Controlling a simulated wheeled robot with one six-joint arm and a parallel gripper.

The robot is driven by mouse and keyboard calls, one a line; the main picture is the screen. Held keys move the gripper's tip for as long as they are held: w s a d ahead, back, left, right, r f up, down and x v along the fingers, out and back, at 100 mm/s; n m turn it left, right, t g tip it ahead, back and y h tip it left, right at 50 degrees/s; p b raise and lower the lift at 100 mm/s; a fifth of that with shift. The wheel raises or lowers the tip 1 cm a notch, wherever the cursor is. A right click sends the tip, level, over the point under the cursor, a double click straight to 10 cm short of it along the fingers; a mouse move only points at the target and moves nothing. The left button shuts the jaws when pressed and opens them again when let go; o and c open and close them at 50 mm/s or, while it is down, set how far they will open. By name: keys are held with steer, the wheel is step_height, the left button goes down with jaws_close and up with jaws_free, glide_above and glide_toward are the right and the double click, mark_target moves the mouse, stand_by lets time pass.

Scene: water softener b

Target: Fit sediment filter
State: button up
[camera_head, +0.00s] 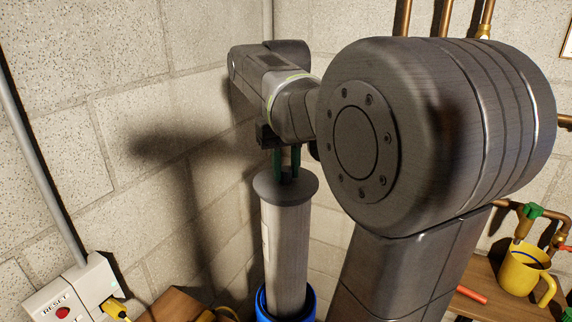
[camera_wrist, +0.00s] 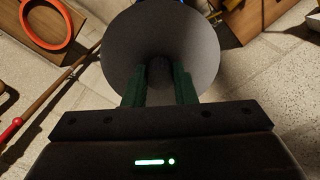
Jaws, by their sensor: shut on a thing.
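The sediment filter (camera_head: 286,245) is a pale upright cylinder with a wide dark grey round cap. My gripper (camera_head: 287,172) is above it with green fingers shut on the small knob on the cap. In the wrist view the cap (camera_wrist: 160,30) fills the top middle, with the gripper fingers (camera_wrist: 160,82) on both sides of the dark knob. The filter's lower end is inside or behind the rim of a blue housing (camera_head: 264,306); I cannot tell how deep it sits. Most of the housing is below the picture edge.
A grey box with a reset button (camera_head: 62,313) and a yellow plug is at the lower left. A yellow mug (camera_head: 522,270) stands on a wooden shelf at the right, near copper pipes and a green valve (camera_head: 530,211). An orange ring (camera_wrist: 45,22) lies at upper left in the wrist view.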

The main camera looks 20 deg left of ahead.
steer(key=shift+f+b, duration=6.6)
steer(key=shift+f, duration=4.8)
